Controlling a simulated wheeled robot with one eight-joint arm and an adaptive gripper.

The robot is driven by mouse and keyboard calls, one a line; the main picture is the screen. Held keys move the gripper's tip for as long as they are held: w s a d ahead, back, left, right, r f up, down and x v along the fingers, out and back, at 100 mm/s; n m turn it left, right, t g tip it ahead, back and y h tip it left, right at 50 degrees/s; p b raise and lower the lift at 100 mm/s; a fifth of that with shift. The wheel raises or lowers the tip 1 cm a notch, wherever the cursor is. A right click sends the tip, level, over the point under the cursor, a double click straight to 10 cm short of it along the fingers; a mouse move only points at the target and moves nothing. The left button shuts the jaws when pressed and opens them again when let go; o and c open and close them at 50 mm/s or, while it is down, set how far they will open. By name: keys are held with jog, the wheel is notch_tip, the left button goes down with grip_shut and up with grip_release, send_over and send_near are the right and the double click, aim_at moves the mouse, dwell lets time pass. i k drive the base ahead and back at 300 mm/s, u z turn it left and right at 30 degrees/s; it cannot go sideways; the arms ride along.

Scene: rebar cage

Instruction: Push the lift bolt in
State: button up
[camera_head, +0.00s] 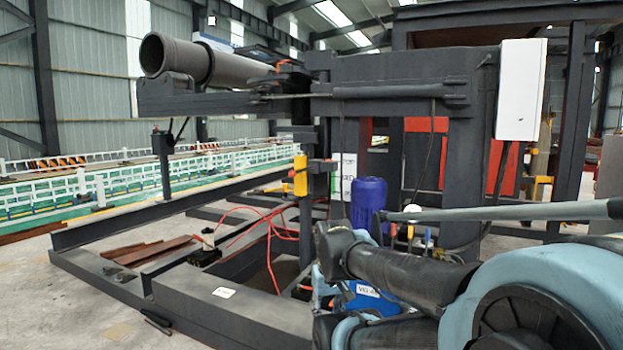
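I cannot single out the lift bolt in the camera_head view; it is too small to tell or hidden. The dark steel machine frame (400,75) fills the middle and carries a long horizontal beam (200,98) reaching left. A yellow part (300,175) hangs on the upright below the beam. My arm's blue and black links cover the lower right and hide part of the machine's base. I cannot make out my gripper's fingers or anything held.
A large dark pipe (205,62) lies above the beam. A blue motor (368,203) stands behind my arm. A white box (521,90) is fixed at the upper right. Red hoses (270,240) loop over the low base frame (230,305). Open floor lies at the lower left.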

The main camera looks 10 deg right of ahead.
aim_at(291, 173)
jog(key=z, duration=0.05)
jog(key=i, duration=1)
jog(key=u, duration=0.05)
